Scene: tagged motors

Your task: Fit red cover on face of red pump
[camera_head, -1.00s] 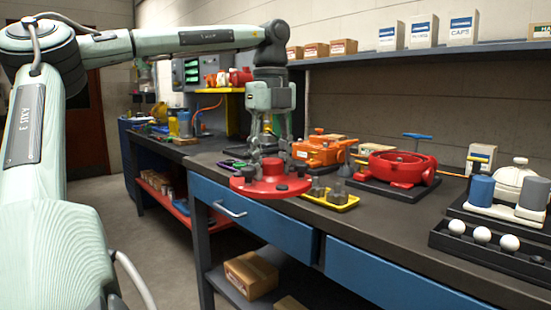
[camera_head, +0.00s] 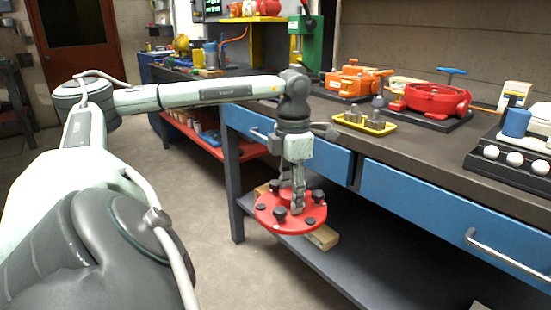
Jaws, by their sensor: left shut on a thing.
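The red cover (camera_head: 290,221) is a round red disc with several black knobs on it. My left gripper (camera_head: 298,200) is shut on its raised middle and holds it level in the air, in front of the bench and lower than the benchtop. The red pump (camera_head: 436,100) sits on a dark base plate on the benchtop, to the right and behind, with a round open face turned upward and a blue-handled tool behind it. The cover and the pump are well apart. My right gripper is not in view.
A yellow tray (camera_head: 362,125) with grey metal parts lies near the bench's front edge. An orange pump (camera_head: 356,80) stands behind it. White balls (camera_head: 515,159) sit in a black rack at right. Blue drawers (camera_head: 456,215) with handles and a lower shelf (camera_head: 300,262) lie below.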

